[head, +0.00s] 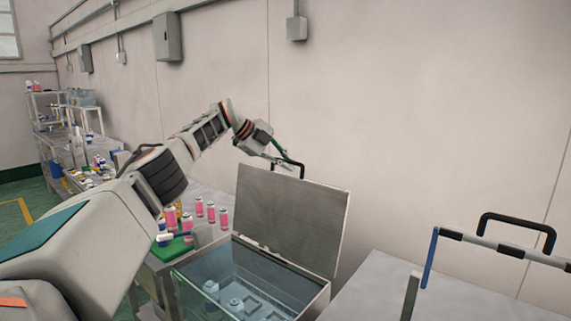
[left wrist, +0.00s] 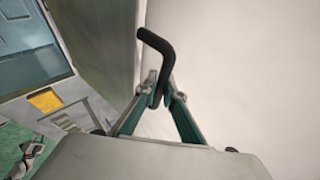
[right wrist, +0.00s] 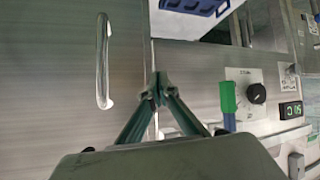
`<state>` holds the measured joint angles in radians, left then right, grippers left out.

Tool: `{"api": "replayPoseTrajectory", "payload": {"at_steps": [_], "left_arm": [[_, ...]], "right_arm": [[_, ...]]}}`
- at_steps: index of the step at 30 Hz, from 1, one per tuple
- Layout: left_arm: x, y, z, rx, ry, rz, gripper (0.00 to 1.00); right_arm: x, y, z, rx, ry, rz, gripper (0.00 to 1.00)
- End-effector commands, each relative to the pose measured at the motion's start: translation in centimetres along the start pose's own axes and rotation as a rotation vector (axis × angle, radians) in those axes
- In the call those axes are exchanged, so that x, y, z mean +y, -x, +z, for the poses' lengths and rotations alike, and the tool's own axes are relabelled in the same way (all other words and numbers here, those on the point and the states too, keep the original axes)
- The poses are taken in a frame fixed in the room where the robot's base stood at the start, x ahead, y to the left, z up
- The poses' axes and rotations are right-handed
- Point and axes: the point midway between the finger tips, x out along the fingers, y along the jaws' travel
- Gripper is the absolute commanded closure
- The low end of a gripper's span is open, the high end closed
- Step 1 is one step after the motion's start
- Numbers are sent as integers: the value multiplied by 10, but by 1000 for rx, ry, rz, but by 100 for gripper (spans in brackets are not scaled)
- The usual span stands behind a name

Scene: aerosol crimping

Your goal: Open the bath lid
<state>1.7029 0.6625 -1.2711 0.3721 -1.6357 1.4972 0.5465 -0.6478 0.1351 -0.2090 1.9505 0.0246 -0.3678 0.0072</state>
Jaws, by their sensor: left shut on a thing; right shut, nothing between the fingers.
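The bath (head: 323,299) is a metal tank with water and several cans inside, in the lower middle of the head view. Its grey lid (head: 290,220) stands raised, roughly upright, at the back edge. My left gripper (head: 292,166) is at the lid's top edge, shut on the black lid handle (head: 298,163). In the left wrist view the handle (left wrist: 158,60) runs between the two fingertips (left wrist: 162,98). My right gripper (right wrist: 157,92) is shut and empty in the right wrist view, in front of a metal panel; it does not show in the head view.
Several pink cans (head: 199,207) stand left of the bath by a green mat (head: 172,250). A black-handled frame (head: 500,245) stands at right. The right wrist view shows a metal bar handle (right wrist: 103,60), a green-blue lever (right wrist: 228,105), a knob (right wrist: 257,93) and a display (right wrist: 291,110).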

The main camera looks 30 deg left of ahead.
Motion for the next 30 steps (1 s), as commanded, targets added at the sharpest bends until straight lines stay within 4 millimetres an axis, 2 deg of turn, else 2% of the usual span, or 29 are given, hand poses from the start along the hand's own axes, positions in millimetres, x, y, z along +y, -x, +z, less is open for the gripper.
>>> {"api": "replayPoseTrajectory", "payload": {"at_steps": [11, 12, 14, 25, 30], "left_arm": [[0, 0, -1, 0, 2, 1, 100], [0, 0, -1, 0, 2, 1, 89], [0, 0, 0, 0, 2, 1, 74], [0, 0, 0, -1, 1, 3, 74], [0, 10, 1, -1, -1, 1, 74]], "right_arm": [[1, 1, 1, -2, 1, 2, 100], [2, 1, 1, -2, 1, 2, 100], [2, 1, 1, -2, 1, 3, 100], [4, 2, 1, -3, 4, 5, 100], [3, 1, 1, -2, 3, 4, 100]]}}
